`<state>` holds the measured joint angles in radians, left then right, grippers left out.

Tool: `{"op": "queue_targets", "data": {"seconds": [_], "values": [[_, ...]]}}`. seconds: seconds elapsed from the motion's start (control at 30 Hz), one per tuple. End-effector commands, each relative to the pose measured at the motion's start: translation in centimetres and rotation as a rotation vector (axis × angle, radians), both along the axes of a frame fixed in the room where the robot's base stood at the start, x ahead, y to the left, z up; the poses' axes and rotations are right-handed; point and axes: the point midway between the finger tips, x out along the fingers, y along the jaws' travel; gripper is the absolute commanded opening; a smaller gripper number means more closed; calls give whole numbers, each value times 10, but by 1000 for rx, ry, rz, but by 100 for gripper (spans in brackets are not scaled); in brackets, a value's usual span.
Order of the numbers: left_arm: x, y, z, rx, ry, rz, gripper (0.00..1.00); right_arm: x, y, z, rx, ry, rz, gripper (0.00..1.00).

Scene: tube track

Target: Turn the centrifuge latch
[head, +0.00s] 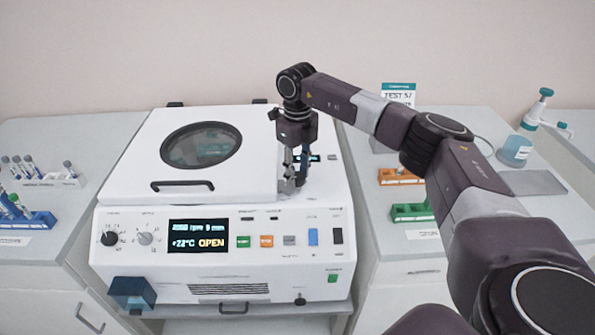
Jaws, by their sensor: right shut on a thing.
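The white centrifuge (190,286) stands in the middle of the head view. Its white lid (235,185), with a round dark window, lies down over the top. The front display (198,235) reads "+22°C OPEN". My right gripper (289,186) points down at the right edge of the lid. It is shut on the latch (287,187), a small grey metal part that the fingers mostly hide. The latch's exact angle cannot be told. My left gripper is not in view.
Tube racks (38,221) stand on the left counter. An orange rack (400,176) and a green rack (411,212) stand on the right counter, near my right arm. A dark blue box (132,293) is at the centrifuge's lower left.

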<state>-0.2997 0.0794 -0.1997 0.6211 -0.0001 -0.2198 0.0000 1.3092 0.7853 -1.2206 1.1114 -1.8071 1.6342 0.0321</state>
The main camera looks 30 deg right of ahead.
Motion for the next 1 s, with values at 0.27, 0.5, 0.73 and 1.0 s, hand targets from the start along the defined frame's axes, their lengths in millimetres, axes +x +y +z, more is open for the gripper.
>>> {"op": "queue_targets", "data": {"seconds": [0.27, 0.5, 0.73, 1.0], "values": [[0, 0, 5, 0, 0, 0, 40, 2, -1, 3, -2, -6, -265, 7], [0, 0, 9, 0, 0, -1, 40, 2, -1, 3, 0, -7, -484, 7], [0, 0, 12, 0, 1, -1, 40, 2, -1, 4, 0, -7, -655, 7], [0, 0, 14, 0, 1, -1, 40, 3, -1, 4, 1, -9, -778, 7]]}}
